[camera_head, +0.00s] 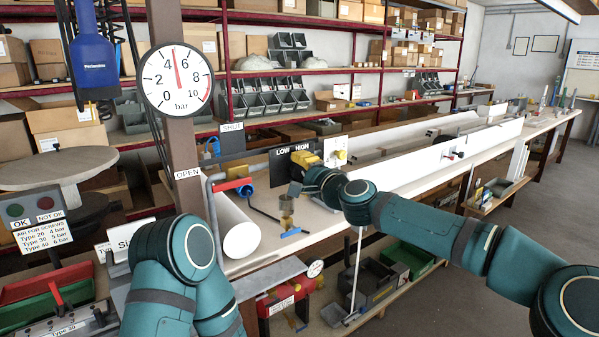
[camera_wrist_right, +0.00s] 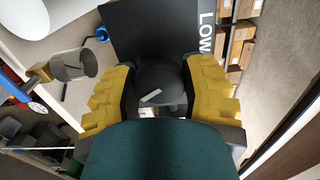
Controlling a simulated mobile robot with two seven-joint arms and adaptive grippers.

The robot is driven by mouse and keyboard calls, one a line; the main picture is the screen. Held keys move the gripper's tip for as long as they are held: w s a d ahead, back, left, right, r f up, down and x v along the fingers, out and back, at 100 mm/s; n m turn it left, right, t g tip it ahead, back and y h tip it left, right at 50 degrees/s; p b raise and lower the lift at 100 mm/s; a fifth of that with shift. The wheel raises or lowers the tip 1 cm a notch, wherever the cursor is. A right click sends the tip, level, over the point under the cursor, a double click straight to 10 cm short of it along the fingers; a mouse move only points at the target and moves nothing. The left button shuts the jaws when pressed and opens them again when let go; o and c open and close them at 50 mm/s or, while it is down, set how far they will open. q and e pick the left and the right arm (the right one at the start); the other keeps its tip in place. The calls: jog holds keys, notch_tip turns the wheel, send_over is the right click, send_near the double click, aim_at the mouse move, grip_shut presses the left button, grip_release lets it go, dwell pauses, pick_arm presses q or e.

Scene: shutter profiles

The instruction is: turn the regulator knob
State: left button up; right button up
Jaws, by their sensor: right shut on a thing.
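The regulator knob (camera_wrist_right: 160,84) is a dark round knob with a short pale mark, in front of a black plate (camera_head: 266,160) lettered LOW and HIGH. My right gripper (camera_head: 305,160) is at this plate, its yellow-padded fingers on either side of the knob and shut on it. In the wrist view the right gripper (camera_wrist_right: 158,90) has one finger left and one right of the knob. In the head view the gripper largely hides the knob. The round bar gauge (camera_head: 178,80) has its red needle nearly straight up, between 4 and 6. My left gripper does not show.
A sign (camera_head: 39,236) lists air pressures for screw types: Type 20 4 bar, Type 30 5 bar, Type 40 6 bar. A clear cup (camera_head: 286,205) hangs below the plate. A long bench (camera_head: 400,178) with white profiles runs right. A red tank (camera_head: 286,297) lies underneath.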

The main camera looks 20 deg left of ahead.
jog(key=o, duration=1.2)
jog(key=v, duration=1.2)
